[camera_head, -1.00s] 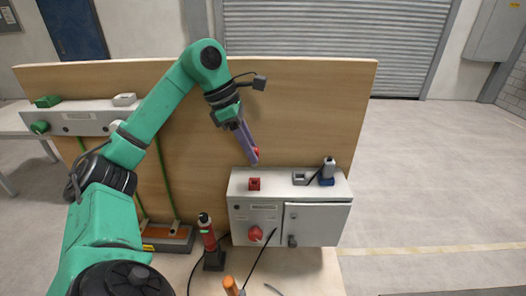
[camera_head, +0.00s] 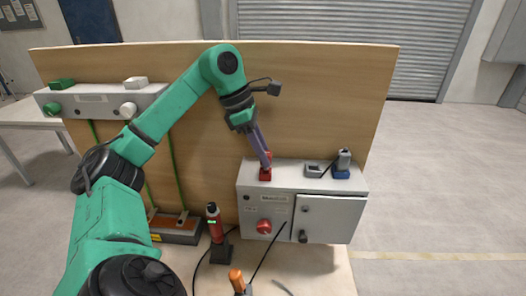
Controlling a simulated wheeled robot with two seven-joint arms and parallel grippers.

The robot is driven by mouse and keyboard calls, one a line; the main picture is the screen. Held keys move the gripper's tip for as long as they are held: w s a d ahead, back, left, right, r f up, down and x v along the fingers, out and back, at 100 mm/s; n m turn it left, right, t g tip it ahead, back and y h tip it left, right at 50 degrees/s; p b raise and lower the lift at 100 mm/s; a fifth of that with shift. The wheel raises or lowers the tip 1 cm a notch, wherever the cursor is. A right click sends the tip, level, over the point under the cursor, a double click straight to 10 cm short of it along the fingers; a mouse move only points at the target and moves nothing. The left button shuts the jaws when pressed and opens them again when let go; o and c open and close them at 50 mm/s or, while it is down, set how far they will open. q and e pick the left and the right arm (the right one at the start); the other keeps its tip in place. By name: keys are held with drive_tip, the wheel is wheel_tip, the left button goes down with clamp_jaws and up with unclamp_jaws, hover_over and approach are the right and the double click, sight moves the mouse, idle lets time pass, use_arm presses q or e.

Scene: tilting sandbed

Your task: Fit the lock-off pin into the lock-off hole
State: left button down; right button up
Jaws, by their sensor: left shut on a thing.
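My left gripper (camera_head: 262,150) reaches down from above to the top of a grey control box. It is shut on a small red piece (camera_head: 269,157), which looks like the lock-off pin; the purplish fingers hide most of it. A red block (camera_head: 265,175) sits on the box top directly below the fingertips, and the red piece meets or overlaps it in the picture. I cannot tell whether the pin is inside an opening there. The lock-off hole itself is not visible. My right gripper is not in view.
The grey control box (camera_head: 257,207) has a red knob (camera_head: 264,227) and a door. A grey socket (camera_head: 313,171) and a blue-based item (camera_head: 342,165) stand on its top right. A wooden panel (camera_head: 330,100) rises behind. A red-and-black tool (camera_head: 215,224) stands front left.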

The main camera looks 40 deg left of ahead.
use_arm(q)
drive_tip(key=shift+s, duration=0.1)
drive_tip(key=shift+f+b, duration=0.6)
drive_tip(key=shift+f, duration=0.15)
idle(0.6)
drive_tip(key=shift+f+b, duration=0.35)
drive_tip(key=shift+f, duration=0.2)
drive_tip(key=shift+c, duration=0.2)
unclamp_jaws()
wheel_tip(320, 180, up, 8)
drive_tip(key=p, duration=0.8)
drive_tip(key=shift+r, duration=0.15)
